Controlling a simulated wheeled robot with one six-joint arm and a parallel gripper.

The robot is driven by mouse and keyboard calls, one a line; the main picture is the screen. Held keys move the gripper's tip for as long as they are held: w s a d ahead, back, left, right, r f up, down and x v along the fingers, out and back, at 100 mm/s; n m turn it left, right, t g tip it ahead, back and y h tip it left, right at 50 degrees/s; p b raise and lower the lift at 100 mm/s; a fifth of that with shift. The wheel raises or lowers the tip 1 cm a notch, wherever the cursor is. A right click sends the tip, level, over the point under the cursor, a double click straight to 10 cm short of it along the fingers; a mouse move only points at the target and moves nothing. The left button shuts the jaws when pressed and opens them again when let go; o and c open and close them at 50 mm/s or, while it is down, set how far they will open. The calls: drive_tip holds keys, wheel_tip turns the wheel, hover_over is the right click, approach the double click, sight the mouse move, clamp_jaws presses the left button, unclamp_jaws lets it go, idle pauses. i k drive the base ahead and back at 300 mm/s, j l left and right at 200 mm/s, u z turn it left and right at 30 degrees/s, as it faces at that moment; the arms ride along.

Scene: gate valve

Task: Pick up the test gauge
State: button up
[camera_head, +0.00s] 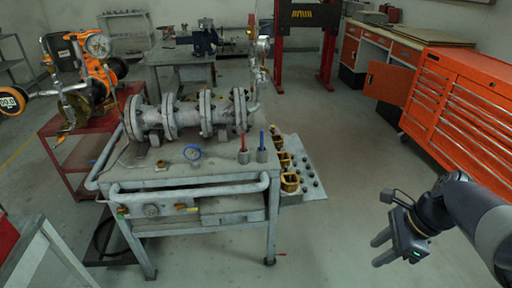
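My gripper (379,250) is at the lower right, over the floor and well to the right of the bench. Its two fingers point left and stand apart with nothing between them. It is far from the gauge.
A red and a blue tool stand in grey holders (262,155) right of the gauge. A grey panel (305,170) with yellow parts and dark knobs adjoins the bench's right side. An orange cabinet (455,105) stands at right. Floor between bench and gripper is clear.

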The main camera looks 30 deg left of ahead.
sight(193, 152)
drive_tip(key=i+j+u, duration=0.15)
drive_tip(key=j, duration=0.4)
drive_tip(key=i+j+u, duration=0.15)
drive_tip(key=i+j, duration=0.15)
drive_tip(key=j, duration=0.2)
drive_tip(key=i+j+u, duration=0.15)
drive_tip(key=j, duration=0.3)
drive_tip(key=i+j+u, duration=0.15)
drive_tip(key=i+j, duration=0.5)
drive_tip(key=j, duration=0.2)
